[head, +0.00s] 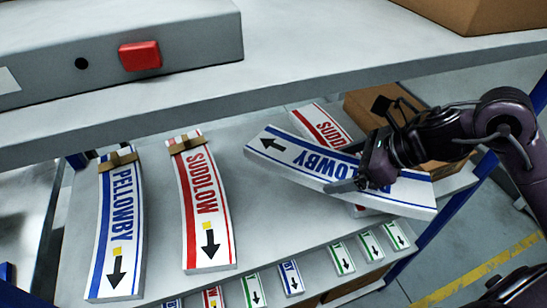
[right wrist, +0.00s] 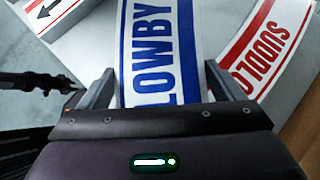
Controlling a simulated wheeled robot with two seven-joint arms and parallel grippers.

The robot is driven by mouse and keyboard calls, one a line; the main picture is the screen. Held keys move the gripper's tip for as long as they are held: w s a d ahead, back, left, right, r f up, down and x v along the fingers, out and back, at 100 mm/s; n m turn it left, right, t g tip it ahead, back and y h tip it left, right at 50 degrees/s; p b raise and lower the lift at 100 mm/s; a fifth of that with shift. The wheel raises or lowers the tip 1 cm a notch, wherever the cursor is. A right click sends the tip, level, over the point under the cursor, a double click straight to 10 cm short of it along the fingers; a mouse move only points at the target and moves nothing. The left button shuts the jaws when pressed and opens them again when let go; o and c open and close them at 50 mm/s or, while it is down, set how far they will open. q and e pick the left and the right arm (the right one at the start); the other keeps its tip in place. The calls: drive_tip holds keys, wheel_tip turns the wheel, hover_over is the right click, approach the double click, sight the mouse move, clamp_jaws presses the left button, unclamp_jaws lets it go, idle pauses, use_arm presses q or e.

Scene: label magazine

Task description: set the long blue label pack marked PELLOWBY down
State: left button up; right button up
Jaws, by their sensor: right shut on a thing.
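My right gripper (head: 362,180) is shut on a long, curved white label pack (head: 285,150) with blue edges, blue lettering and a black arrow. In the head view the gripper covers part of the word, and the end "LOWBY" also shows between the fingers in the right wrist view (right wrist: 155,45). The pack lies across the picture over a red SUDDLOW pack (head: 322,122), partly hiding it; I cannot tell whether they touch. Another blue pack marked PELLOWBY (head: 118,225), with a brown band, lies on the shelf at the left. My left gripper is not in view.
A banded red SUDDLOW pack (head: 207,215) lies beside the left blue pack. Bare shelf (head: 262,215) shows right of it. Small label cards (head: 342,258) line the front edge. An upper shelf (head: 300,70) overhangs, carrying a grey box with a red button (head: 140,56). A cardboard box (head: 365,105) stands behind.

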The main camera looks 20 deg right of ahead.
sight(270, 145)
drive_tip(key=w+a+p, duration=0.3)
drive_tip(key=w+a, duration=0.2)
drive_tip(key=w+a+p, duration=0.3)
drive_tip(key=w+a, duration=0.2)
drive_tip(key=shift+w+a+r, duration=0.15)
drive_tip(key=shift+a+r, duration=0.05)
drive_tip(key=shift+a, duration=0.2)
wheel_tip(270, 145, down, 4)
drive_tip(key=shift+w+a+r+p, duration=0.1)
drive_tip(key=shift+r+p, duration=0.1)
drive_tip(key=shift+p, duration=0.5)
drive_tip(key=shift+f+b, duration=0.45)
drive_tip(key=shift+b, duration=0.1)
drive_tip(key=o, duration=1.2)
